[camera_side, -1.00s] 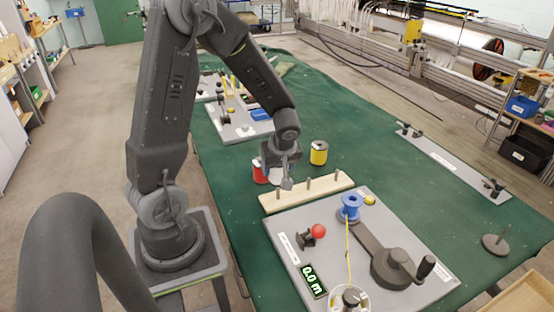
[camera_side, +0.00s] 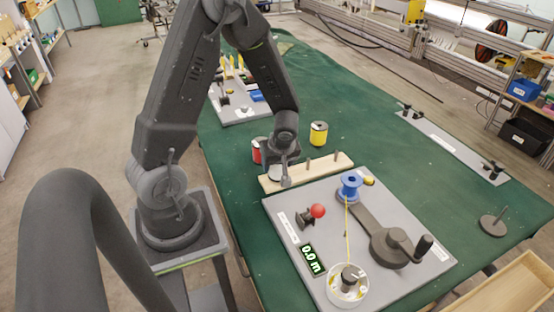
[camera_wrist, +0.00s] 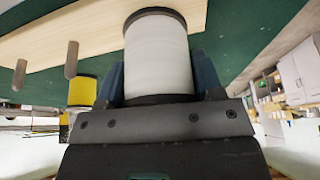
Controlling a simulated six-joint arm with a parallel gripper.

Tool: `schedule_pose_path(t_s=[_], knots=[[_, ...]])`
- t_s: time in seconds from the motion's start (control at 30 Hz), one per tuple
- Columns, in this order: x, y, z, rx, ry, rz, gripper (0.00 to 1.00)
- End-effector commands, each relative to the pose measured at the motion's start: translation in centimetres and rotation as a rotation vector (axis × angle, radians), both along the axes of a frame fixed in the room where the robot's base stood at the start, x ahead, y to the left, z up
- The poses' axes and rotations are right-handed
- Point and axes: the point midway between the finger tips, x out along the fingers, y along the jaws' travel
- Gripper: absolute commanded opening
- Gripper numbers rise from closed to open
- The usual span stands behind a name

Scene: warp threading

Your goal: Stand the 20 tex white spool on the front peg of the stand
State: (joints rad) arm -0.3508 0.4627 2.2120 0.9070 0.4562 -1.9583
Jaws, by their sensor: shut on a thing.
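My gripper (camera_wrist: 160,85) is shut on the white spool (camera_wrist: 158,55), which has dark end flanges. In the side view the white spool (camera_side: 276,170) shows partly behind my gripper (camera_side: 284,165), at the left end of the pale wooden stand (camera_side: 325,169). In the wrist view the stand (camera_wrist: 85,25) runs behind the spool. Two of its pegs (camera_wrist: 71,60) stand clear to the left there. The peg at the spool's end is hidden, so I cannot tell whether the spool is around it or above it.
A red spool (camera_side: 257,150) stands just behind my gripper, and a yellow spool (camera_side: 318,134) stands behind the stand. A grey board (camera_side: 285,240) in front carries a blue spool (camera_side: 349,186), a red ball knob (camera_side: 317,211) and a crank (camera_side: 400,247).

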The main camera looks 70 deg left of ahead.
Motion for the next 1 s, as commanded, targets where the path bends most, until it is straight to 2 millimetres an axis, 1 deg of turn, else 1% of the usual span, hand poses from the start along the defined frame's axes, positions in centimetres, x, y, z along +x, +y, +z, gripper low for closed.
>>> schedule_pose_path(t_s=[0.33,1.0], knots=[[0.0,0.0,-0.1,0.000,0.000,-0.001,0.36],[0.0,0.0,-1.3,0.000,0.000,-0.002,0.36]])
